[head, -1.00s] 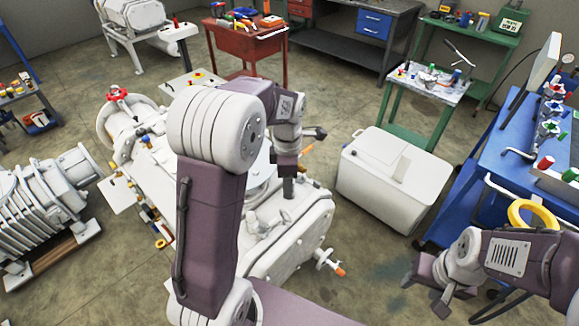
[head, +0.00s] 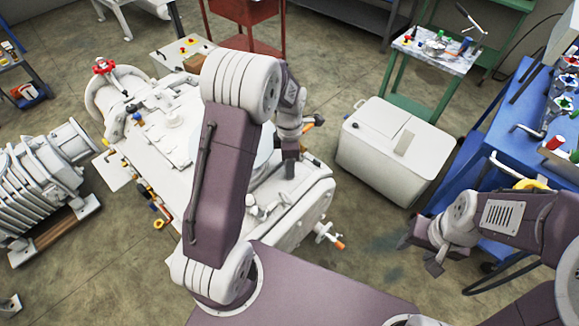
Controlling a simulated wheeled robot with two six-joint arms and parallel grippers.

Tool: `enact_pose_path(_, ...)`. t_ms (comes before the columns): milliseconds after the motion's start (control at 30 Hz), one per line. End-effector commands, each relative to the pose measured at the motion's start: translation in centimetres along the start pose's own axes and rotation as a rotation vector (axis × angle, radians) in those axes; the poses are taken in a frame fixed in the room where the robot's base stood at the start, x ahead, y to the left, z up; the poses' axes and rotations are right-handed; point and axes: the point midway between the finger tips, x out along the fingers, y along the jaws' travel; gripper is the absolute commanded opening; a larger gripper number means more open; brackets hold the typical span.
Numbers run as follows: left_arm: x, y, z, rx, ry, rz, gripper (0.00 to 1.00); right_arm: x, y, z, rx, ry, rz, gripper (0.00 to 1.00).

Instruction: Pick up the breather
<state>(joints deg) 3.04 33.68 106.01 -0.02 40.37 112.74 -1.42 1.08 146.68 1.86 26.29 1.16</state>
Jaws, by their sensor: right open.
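The large white vacuum machine (head: 160,165) stands on the floor left of centre, with a red handwheel (head: 105,67) at its far end. I cannot make out for certain which part is the breather; my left arm hides part of the machine's top. My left gripper (head: 290,165) points down over the near right part of the machine, small and dark; its jaws are not clear, nor whether it touches anything. My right gripper (head: 421,254) is open and empty, low over the floor at the right, apart from the machine.
A white box-like tank (head: 390,185) stands right of the machine. A blue bench (head: 520,130) with valves and a yellow ring (head: 530,184) is at the far right, near my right arm. A green table (head: 435,50) stands behind. Floor between machine and tank is clear.

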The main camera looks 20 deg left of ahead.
Motion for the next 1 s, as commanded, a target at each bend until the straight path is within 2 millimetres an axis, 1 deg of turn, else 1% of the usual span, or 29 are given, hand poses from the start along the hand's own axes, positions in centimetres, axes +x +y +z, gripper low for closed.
enact_pose_path(67,0.4,0.0,0.0,0.0,0.0,0.001,0.54,0.0,0.0,0.0,0.0,0.0,0.0,0.5)
enact_pose_path(233,0.4,0.0,0.0,-0.001,0.0,0.001,0.54,0.0,0.0,0.0,0.0,0.0,0.0,0.5)
enact_pose_path(267,0.4,0.0,0.0,-0.001,-0.001,0.002,0.49,0.0,0.0,0.0,0.0,0.0,0.0,0.5)
enact_pose_path(300,0.4,0.0,0.0,-0.001,0.0,0.001,0.38,0.0,0.0,0.0,0.0,0.0,0.0,0.5)
enact_pose_path(367,0.4,0.0,0.0,-0.001,0.0,0.001,0.21,0.0,0.0,0.0,0.0,0.0,0.0,0.5)
enact_pose_path(400,0.4,0.0,0.0,-0.001,0.0,0.001,0.1,0.0,0.0,0.0,0.0,0.0,0.0,0.5)
enact_pose_path(433,0.4,0.0,0.0,-0.001,0.0,0.001,0.01,0.0,0.0,0.0,0.0,0.0,0.0,0.5)
enact_pose_path(467,0.4,0.0,0.0,-0.001,0.0,0.001,0.0,0.0,0.0,0.0,0.0,0.0,0.0,0.5)
enact_pose_path(767,0.1,0.1,0.0,-0.001,-0.001,0.002,0.0,0.0,0.0,0.0,0.0,0.0,0.0,0.5)
enact_pose_path(867,-0.8,0.1,0.0,-0.001,-0.002,0.004,0.0,0.0,0.0,0.0,0.0,0.0,0.0,0.5)
enact_pose_path(1000,-3.1,0.2,0.1,0.0,-0.003,0.007,0.0,0.1,0.0,0.0,0.0,0.0,0.0,0.5)
